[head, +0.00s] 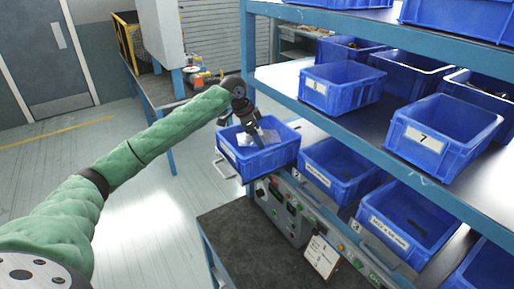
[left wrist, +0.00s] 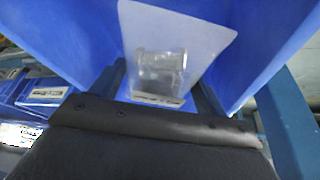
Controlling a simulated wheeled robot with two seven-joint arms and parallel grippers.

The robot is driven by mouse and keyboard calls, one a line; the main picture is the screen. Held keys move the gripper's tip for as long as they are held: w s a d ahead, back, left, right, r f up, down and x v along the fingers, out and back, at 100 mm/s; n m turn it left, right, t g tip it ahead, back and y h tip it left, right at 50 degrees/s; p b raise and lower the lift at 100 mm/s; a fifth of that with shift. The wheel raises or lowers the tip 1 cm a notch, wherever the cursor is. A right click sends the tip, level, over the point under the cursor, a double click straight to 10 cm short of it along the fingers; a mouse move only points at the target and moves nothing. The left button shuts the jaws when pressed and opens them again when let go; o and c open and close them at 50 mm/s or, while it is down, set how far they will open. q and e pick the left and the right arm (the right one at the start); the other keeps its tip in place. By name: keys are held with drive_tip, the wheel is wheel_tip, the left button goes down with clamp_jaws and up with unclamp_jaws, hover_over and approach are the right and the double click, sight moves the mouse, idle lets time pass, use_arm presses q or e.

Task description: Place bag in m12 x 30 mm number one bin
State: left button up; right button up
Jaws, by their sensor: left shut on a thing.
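My left gripper (head: 259,143) points down into the blue bin (head: 280,157) at the left end of the lower shelf. The bin's label is too small to read. The bag (left wrist: 160,72) is clear plastic with a pale upper part and a shiny metal piece inside. In the left wrist view it sits between the fingers of my left gripper (left wrist: 158,95), which is shut on it, with blue bin walls around. In the head view the bag (head: 246,139) shows as a pale patch inside the bin's rim. My right gripper is out of view.
A second lower bin (head: 340,172) stands just right, then another (head: 408,222). The upper shelf (head: 385,125) with more blue bins, one marked 7 (head: 440,137), overhangs on the right. A dark bench top (head: 262,240) lies below. The floor at left is clear.

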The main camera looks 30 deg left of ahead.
use_arm(q)
drive_tip(key=shift+f, duration=2.4)
drive_tip(key=shift+s+f, duration=0.1)
drive_tip(key=shift+f, duration=0.3)
drive_tip(key=shift+s+d+f, duration=0.1)
drive_tip(key=shift+s+f, duration=0.05)
drive_tip(key=shift+f, duration=0.15)
drive_tip(key=o, duration=1.4)
drive_tip(key=shift+s+f, duration=0.1)
drive_tip(key=shift+f, duration=0.1)
drive_tip(key=shift+d, duration=0.1)
drive_tip(key=shift+r, duration=0.45)
drive_tip(key=v, duration=1.2)
drive_tip(key=shift+w+r, duration=0.2)
drive_tip(key=shift+w, duration=0.2)
drive_tip(key=shift+s+a+r, duration=0.15)
drive_tip(key=shift+a+r, duration=0.05)
drive_tip(key=shift+r, duration=0.1)
